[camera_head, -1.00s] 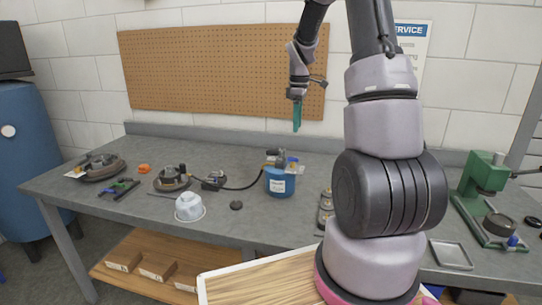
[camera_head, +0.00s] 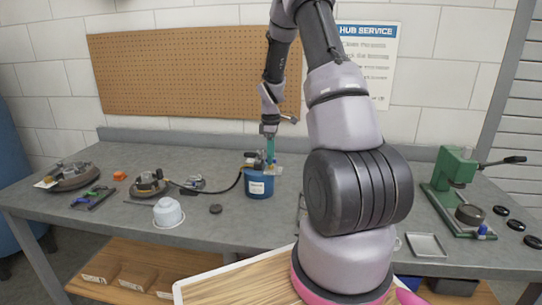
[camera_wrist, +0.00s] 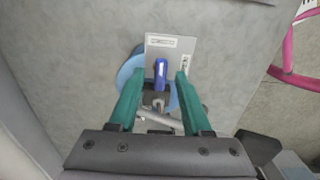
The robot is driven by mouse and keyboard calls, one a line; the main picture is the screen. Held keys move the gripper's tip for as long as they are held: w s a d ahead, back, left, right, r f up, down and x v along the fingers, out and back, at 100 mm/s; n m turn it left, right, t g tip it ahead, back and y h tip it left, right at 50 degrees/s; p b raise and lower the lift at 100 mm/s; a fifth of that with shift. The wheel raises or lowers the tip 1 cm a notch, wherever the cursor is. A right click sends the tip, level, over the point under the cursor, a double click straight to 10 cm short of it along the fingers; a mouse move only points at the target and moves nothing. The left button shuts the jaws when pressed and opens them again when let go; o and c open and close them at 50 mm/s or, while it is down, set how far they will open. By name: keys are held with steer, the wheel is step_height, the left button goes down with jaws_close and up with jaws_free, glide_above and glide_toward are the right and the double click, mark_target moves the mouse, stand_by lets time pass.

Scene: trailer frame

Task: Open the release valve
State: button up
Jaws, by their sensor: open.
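A blue canister (camera_head: 260,188) with a white label stands on the grey bench, with metal fittings on top and a dark hose. In the wrist view a blue lever (camera_wrist: 160,72), which looks like the release valve handle, lies in front of a pale printed plate (camera_wrist: 168,45). The round blue body (camera_wrist: 128,72) shows partly beneath. My gripper (camera_wrist: 155,78) has green fingers, open, one on each side of the lever with gaps visible. In the head view my gripper (camera_head: 270,150) points down just over the canister top; its fingertips overlap the fittings, so contact cannot be told.
Left of the canister are a hub assembly (camera_head: 149,185), a white cup-like part (camera_head: 168,212) and a black puck (camera_head: 216,209). A green press (camera_head: 452,180) and a shallow tray (camera_head: 426,246) are at right. A pegboard (camera_head: 190,72) hangs behind. Bench front-centre is partly hidden by my arm.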

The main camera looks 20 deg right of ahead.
jaws_close()
